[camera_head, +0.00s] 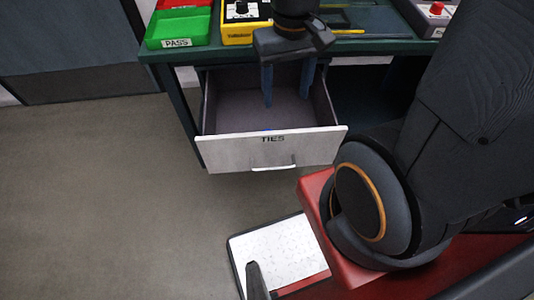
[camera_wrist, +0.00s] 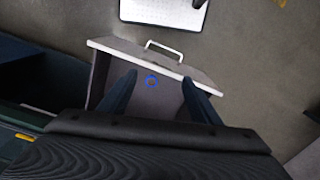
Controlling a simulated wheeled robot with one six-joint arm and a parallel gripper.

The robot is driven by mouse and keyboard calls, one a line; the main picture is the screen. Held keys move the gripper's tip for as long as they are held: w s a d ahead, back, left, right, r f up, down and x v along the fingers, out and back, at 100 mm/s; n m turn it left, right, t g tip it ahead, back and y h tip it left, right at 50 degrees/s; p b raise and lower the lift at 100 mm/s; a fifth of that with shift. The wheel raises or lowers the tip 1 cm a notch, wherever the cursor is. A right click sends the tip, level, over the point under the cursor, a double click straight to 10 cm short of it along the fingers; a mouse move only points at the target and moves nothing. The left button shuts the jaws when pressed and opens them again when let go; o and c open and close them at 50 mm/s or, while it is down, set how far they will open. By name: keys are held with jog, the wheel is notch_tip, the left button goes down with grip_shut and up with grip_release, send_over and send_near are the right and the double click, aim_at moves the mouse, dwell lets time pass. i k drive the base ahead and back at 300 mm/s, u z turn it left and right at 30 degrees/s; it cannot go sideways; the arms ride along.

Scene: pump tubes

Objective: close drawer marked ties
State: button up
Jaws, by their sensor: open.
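The drawer marked TIES (camera_head: 272,151) is pulled out from under the dark green bench (camera_head: 172,56). Its front is light grey, with a thin handle (camera_head: 274,168) below the label. I cannot tell how far the fingertips are above the drawer floor.
On the bench are a green tray marked PASS (camera_head: 178,43), a red tray (camera_head: 180,4), a yellow box with a black knob (camera_head: 238,34) and a box with a red button (camera_head: 436,10). The floor (camera_head: 110,190) in front and left is clear.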

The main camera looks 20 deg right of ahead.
aim_at(307, 132)
jog(key=z, duration=0.85)
jog(key=k, duration=0.9)
jog(key=u, duration=0.35)
